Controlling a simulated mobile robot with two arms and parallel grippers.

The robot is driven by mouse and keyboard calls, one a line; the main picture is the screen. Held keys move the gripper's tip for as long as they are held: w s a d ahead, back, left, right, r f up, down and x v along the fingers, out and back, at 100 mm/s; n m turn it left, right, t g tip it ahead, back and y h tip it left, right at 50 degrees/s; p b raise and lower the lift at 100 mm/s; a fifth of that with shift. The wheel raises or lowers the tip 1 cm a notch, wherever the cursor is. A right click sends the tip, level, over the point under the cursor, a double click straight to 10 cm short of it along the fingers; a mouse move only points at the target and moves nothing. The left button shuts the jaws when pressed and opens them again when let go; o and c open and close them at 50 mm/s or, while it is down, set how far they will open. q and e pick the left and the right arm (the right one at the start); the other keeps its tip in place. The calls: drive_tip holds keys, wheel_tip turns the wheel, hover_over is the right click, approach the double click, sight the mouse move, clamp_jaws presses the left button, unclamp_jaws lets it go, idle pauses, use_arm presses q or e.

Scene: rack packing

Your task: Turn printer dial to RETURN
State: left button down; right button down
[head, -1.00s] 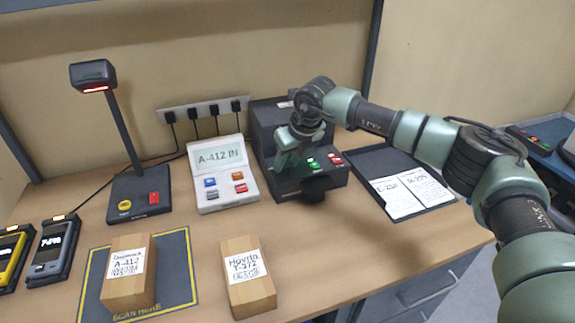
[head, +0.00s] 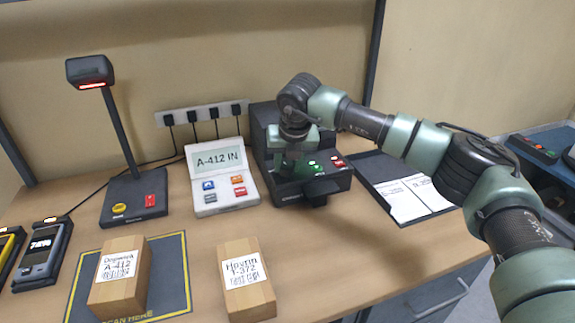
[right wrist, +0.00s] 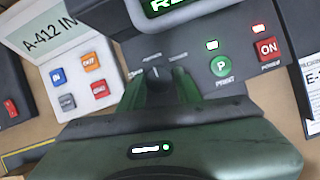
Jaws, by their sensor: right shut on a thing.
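The black printer (head: 330,188) stands at the back of the desk, with a green PRINT button and a red ON button that also show in the right wrist view. My right gripper (right wrist: 158,85) is shut on the small dark dial (right wrist: 156,73) on the printer's top panel. The fingers hide much of the dial, and the labels around it are too small to read. The printer's screen (right wrist: 170,5) shows green letters beginning "RE", cut off by the frame edge. In the head view my right gripper (head: 294,165) points down over the printer and hides the dial. My left gripper is not in view.
A white panel (head: 223,188) reading A-412 IN stands left of the printer. A dark tray (head: 380,168) with papers lies to its right. Two boxes (head: 118,280) (head: 247,282), a scanner stand (head: 133,210) and handheld devices (head: 43,254) occupy the left and front.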

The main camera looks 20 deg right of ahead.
drive_tip(key=shift+r, duration=0.15)
drive_tip(key=c, duration=1)
unclamp_jaws()
drive_tip(key=b+v, duration=0.1)
drive_tip(key=v, duration=0.6)
drive_tip(key=shift+r, duration=0.35)
drive_tip(key=shift+s, duration=0.15)
